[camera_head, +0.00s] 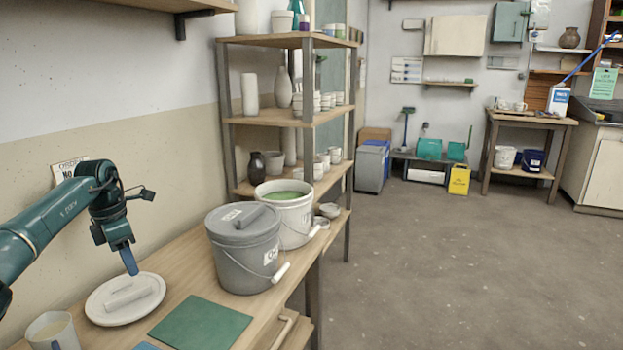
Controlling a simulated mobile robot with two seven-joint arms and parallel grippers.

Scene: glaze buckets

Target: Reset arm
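My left gripper (131,270) hangs from the teal arm at the left, its blue finger pointing down just above the white round lid. The fingers overlap from this side, so their opening cannot be judged. The white lid (108,314) lies on the wooden table and has a thick bar handle (128,296) on top. I see nothing hanging from the gripper. A grey bucket (247,262) with its lid on stands right of the gripper. A white bucket (292,220) behind it is open and holds green glaze (284,196). My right gripper is not in view.
A green mat (201,325) lies at the table's front. A whitish cup (53,332) stands at the lower left. A shelf unit (290,118) with pottery rises behind the buckets. The wall is close on the left. The floor at the right is clear.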

